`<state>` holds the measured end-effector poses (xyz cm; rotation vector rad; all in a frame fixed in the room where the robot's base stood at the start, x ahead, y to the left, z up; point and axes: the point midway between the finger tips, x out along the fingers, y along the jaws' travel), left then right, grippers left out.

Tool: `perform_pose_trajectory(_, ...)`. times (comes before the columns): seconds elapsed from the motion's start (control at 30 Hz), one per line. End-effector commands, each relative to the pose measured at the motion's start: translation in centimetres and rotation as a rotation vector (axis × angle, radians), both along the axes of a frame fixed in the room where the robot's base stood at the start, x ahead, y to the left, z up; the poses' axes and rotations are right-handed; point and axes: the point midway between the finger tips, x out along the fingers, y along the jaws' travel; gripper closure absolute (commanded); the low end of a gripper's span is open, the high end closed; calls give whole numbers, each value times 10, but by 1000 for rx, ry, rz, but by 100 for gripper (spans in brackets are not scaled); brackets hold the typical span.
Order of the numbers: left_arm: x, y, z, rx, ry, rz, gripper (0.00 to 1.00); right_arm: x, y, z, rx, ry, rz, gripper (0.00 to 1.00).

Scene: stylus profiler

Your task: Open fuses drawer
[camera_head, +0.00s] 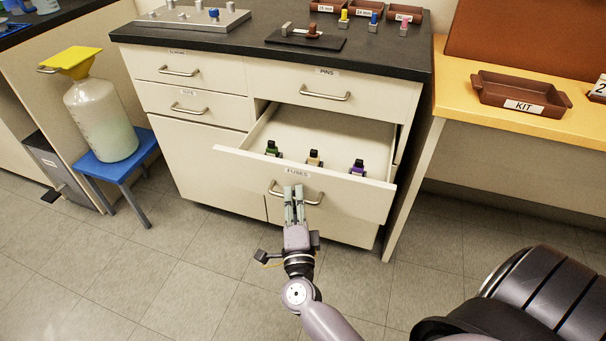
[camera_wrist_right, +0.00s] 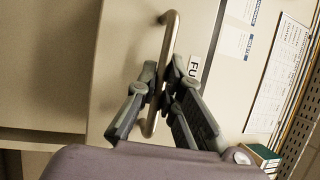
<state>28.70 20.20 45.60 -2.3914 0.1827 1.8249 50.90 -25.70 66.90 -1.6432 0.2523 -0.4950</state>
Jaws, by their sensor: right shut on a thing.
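The fuses drawer (camera_head: 344,184) stands pulled out from the cabinet, and its inside shows. Its label reads FUSES. Three fuses lie inside: a green one (camera_head: 272,149), a cream one (camera_head: 314,158) and a purple one (camera_head: 357,168). My right gripper (camera_head: 294,192) is shut on the drawer handle (camera_head: 311,200) at the front panel. In the right wrist view the fingers (camera_wrist_right: 160,88) close around the metal handle bar (camera_wrist_right: 169,50), beside the partly hidden label. My left gripper is in neither view.
The pins drawer (camera_head: 345,86) above is shut, as are the drawers on the left. A blue stool (camera_head: 122,165) with a large bottle (camera_head: 100,118) stands at the left. A kit tray (camera_head: 520,94) lies on the yellow bench at the right. The floor before the cabinet is clear.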

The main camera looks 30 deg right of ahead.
Motion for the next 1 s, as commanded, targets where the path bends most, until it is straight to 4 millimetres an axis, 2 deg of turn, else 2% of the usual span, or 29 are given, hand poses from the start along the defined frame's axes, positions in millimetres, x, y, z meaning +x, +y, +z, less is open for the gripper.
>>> perform_pose_trajectory(0.2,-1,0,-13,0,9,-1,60,-26,30,-1,2,5,-1,100)
perform_pose_trajectory(0.4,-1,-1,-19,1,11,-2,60,-38,44,-1,-2,3,-2,100)
perform_pose_trajectory(0.9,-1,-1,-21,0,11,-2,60,-42,49,-2,-2,3,-2,100)
perform_pose_trajectory(0.93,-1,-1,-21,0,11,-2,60,-42,49,-2,-2,3,-1,91)
perform_pose_trajectory(1.0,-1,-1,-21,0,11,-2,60,-42,49,-2,-2,3,-1,86)
